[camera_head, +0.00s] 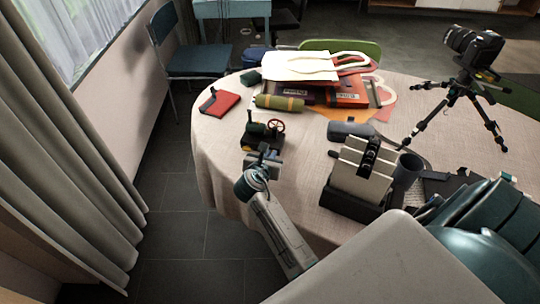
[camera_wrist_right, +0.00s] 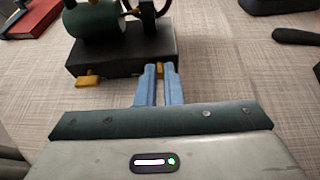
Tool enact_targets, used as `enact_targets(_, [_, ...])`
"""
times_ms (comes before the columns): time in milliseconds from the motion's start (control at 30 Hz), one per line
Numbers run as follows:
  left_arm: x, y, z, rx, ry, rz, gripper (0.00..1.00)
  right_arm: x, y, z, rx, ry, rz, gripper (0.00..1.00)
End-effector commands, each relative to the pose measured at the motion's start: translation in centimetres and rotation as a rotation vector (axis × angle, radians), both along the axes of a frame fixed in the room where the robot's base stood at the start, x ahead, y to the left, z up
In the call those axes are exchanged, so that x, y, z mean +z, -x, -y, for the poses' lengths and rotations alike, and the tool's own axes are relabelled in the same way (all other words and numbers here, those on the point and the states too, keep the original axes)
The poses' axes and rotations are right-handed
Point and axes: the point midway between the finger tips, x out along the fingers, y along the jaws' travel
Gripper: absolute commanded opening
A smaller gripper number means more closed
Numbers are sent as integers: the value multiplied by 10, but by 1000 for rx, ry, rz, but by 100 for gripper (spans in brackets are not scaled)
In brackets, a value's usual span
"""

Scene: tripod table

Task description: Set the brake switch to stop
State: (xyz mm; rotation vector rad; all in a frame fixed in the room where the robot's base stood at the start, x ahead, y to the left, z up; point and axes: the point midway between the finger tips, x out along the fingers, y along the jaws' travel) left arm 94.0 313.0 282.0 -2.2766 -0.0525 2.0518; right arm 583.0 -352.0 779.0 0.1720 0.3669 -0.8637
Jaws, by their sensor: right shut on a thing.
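A small model engine with a green boiler and a red wheel (camera_head: 276,126) stands near the table's left front edge. The right wrist view shows its dark base (camera_wrist_right: 120,58) and green cylinder (camera_wrist_right: 95,18). Two yellow tabs stick out of the base's near side: a left tab (camera_wrist_right: 88,81) and a right tab (camera_wrist_right: 160,69). My right gripper (camera_wrist_right: 157,72) is shut on the right tab, with its blue fingers at the base; the fingers hide part of it. No label shows which tab is the brake switch. My right gripper also shows in the head view (camera_head: 264,156). My left gripper is out of view.
A red book (camera_head: 219,103) lies left of the engine and a green-yellow roll (camera_head: 279,103) behind it. A toaster-like holder (camera_head: 360,172) stands to the right. A camera tripod (camera_head: 463,100) is at the far right. Bare tablecloth (camera_head: 217,150) lies left of the engine.

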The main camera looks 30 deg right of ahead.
Motion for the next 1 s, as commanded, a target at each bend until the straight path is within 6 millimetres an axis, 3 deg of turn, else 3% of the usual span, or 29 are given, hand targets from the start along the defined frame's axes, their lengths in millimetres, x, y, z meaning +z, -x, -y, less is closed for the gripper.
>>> enact_targets(333, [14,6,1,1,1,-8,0,2,-21,-17,0,-1,-1,0])
enact_targets(633, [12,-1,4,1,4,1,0,-1,-23,-19,1,0,0,0])
enact_targets(767, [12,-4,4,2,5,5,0,-1,-23,-19,1,0,0,28])
enact_targets(1000, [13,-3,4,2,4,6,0,0,-23,-19,0,0,0,29])
